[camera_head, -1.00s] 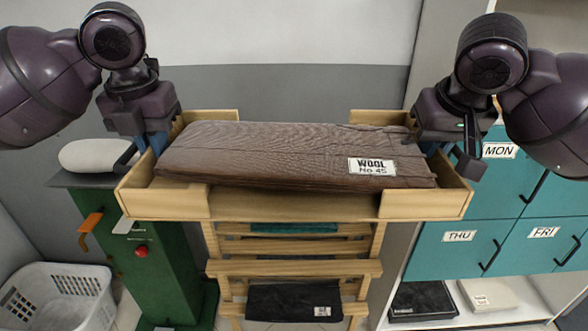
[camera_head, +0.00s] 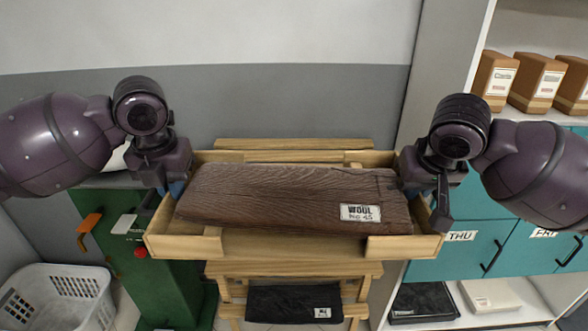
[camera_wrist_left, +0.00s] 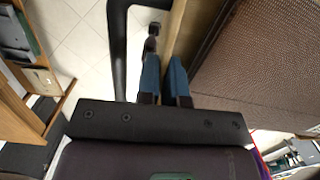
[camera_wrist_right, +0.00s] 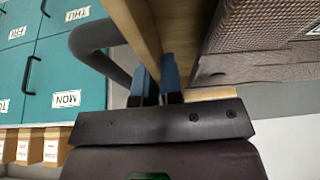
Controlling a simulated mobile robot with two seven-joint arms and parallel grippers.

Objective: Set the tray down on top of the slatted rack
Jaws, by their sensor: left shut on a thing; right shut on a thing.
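The light wooden tray (camera_head: 290,246) carries a folded dark brown wool piece (camera_head: 290,200) labelled "WOOL No 45". It looks about level over the wooden slatted rack (camera_head: 293,145). The rack's top slats show behind the tray and its lower rails below it; I cannot tell whether tray and rack touch. My left gripper (camera_head: 176,188) is shut on the tray's left wall, its blue fingers on either side of it in the left wrist view (camera_wrist_left: 164,80). My right gripper (camera_head: 412,188) is shut on the right wall, also in the right wrist view (camera_wrist_right: 157,80).
A black folded piece (camera_head: 293,304) lies on a lower level of the rack. A green machine (camera_head: 160,265) with an orange handle stands at left, near a white basket (camera_head: 55,300). Teal lockers (camera_head: 465,250) and shelves with brown boxes (camera_head: 535,82) are at right. A grey-white wall is behind.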

